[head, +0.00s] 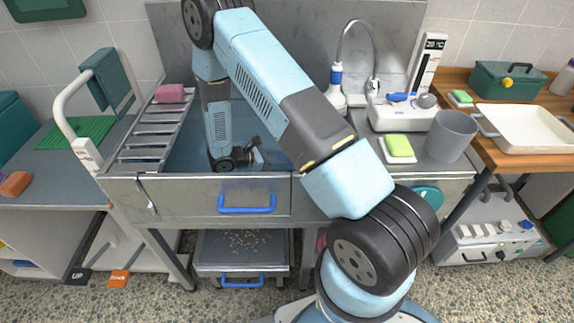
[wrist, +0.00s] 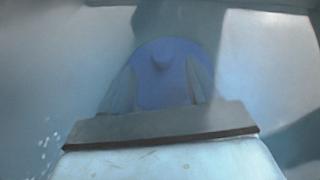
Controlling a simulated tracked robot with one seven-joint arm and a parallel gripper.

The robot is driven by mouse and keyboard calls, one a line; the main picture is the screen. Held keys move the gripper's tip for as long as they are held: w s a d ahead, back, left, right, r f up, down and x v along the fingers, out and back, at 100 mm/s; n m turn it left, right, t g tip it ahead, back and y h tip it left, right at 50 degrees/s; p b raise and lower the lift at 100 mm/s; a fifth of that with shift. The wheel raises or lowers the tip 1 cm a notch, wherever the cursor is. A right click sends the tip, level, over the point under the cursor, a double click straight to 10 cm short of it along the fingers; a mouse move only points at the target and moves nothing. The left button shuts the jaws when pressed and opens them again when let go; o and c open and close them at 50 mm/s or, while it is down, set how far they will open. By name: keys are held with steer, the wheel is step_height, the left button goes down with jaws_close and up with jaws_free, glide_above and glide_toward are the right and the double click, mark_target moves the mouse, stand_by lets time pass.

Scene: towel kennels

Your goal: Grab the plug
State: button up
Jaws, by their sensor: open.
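The plug (wrist: 165,88) is a round blue disc with a small raised knob. In the wrist view it lies on the pale floor of the metal tub, straight ahead of my gripper (wrist: 160,68). My two grey fingers are apart, one on each side of the knob, and overlap the disc in the picture. I cannot tell whether they touch it. In the head view my arm reaches down into the tub (head: 190,187), and the plug is hidden there behind the arm and tub wall.
A slatted rack (head: 155,130) with a pink soap (head: 170,93) spans the tub's left side. On the right ledge are a green-yellow sponge (head: 399,146) and a grey cup (head: 451,137).

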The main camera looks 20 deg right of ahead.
mark_target(290, 161)
steer(key=shift+x, duration=1.95)
jaws_close()
steer(key=shift+a, duration=0.1)
